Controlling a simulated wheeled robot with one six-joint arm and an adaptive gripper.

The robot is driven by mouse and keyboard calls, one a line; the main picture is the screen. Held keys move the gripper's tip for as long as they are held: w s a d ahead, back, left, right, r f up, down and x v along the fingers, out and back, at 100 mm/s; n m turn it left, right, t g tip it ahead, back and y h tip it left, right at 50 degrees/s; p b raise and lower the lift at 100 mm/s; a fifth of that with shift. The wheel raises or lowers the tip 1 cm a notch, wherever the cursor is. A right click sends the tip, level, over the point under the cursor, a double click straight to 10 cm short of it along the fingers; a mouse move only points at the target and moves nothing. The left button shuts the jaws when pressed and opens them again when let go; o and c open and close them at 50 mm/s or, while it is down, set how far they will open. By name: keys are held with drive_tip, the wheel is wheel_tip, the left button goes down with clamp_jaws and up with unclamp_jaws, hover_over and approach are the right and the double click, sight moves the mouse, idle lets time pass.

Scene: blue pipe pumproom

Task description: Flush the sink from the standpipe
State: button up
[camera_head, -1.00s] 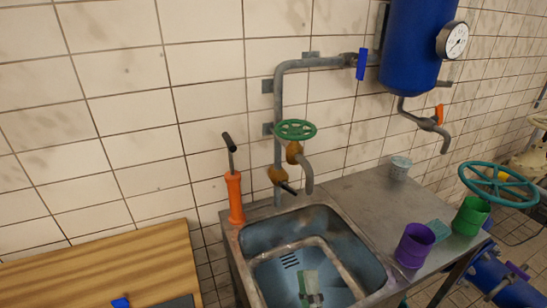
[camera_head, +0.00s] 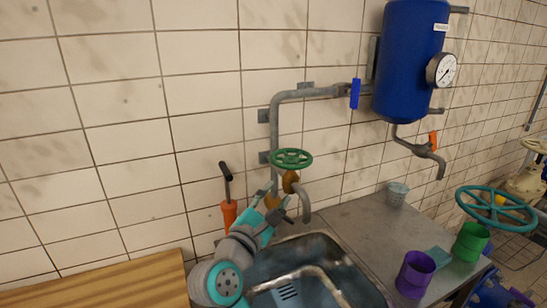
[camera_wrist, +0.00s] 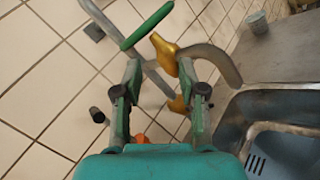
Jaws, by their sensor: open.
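The standpipe (camera_head: 273,130) is a grey pipe on the tiled wall with a green handwheel (camera_head: 291,158), a brass valve body (camera_head: 290,182) and a curved spout (camera_head: 304,203) pointing down over the sink (camera_head: 345,268). In the wrist view the handwheel (camera_wrist: 146,25) is edge-on above the brass body (camera_wrist: 163,52), and the spout (camera_wrist: 220,62) curves right. My gripper (camera_head: 276,198) is open and empty, reaching up below the handwheel. In the wrist view its fingers (camera_wrist: 160,75) stand apart, with the brass body beyond the gap. Contact cannot be told.
A blue lever (camera_head: 354,94) sits on the pipe leading to a blue tank (camera_head: 410,60). An orange pump (camera_head: 229,213) stands left of my gripper. A metal cup (camera_head: 397,194), purple cup (camera_head: 415,275) and green cup (camera_head: 470,242) stand on the counter right of the basin.

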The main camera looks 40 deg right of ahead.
sight(274, 154)
drive_tip(key=w+a+r+m+y, duration=0.1)
drive_tip(key=w+r+m+y, duration=0.15)
drive_tip(key=w+r, duration=0.2)
drive_tip(key=shift+t, duration=0.4)
drive_tip(key=x, duration=1.1)
drive_tip(key=shift+w+a+f, duration=0.1)
drive_tip(key=shift+a+f, duration=0.05)
clamp_jaws()
